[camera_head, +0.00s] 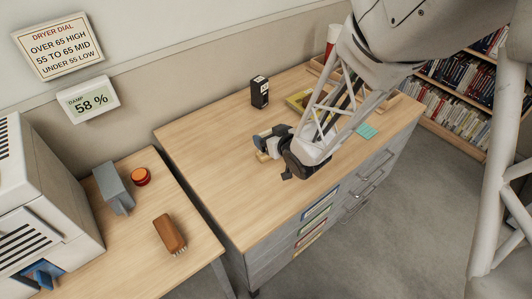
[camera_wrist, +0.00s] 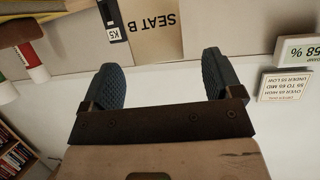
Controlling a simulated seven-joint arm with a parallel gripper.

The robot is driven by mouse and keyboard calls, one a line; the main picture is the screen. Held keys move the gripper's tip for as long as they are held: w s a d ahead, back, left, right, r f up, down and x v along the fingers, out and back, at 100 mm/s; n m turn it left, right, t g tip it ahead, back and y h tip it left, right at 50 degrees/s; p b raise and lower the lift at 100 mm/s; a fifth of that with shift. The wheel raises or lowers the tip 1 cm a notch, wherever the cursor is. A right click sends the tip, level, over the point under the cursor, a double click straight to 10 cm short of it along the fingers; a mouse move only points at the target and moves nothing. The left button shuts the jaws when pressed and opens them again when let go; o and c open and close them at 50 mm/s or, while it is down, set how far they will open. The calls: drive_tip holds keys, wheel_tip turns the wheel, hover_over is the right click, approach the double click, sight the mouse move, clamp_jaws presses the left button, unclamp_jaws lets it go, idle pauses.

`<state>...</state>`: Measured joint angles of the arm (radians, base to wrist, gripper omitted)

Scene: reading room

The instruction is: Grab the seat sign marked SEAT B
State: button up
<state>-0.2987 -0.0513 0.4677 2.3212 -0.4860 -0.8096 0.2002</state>
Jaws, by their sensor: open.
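The seat sign (camera_wrist: 155,42) is a tan card whose black letters read SEAT B, upside down in the wrist view. It stands at the top middle of that view, its upper part cut off by the frame edge. My gripper (camera_wrist: 161,76) is open, its two dark ridged fingers apart with an empty gap between them. The sign lies in line with this gap, just beyond or at the fingertips; I cannot tell the exact depth. In the head view my gripper (camera_head: 271,143) is low over the wooden desk and largely hides the sign; only a small tan piece shows beside the fingers.
A black block with white labels (camera_head: 260,92) stands behind my gripper on the desk (camera_head: 205,170). The desk's left front is clear. A brush (camera_head: 169,234) lies on the side table.

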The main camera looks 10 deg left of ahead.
sight(267, 133)
drive_tip(key=shift+w, duration=0.1)
drive_tip(key=shift+x, duration=2.5)
drive_tip(key=shift+f, duration=0.1)
drive_tip(key=shift+d, duration=0.1)
drive_tip(key=c, duration=1.3)
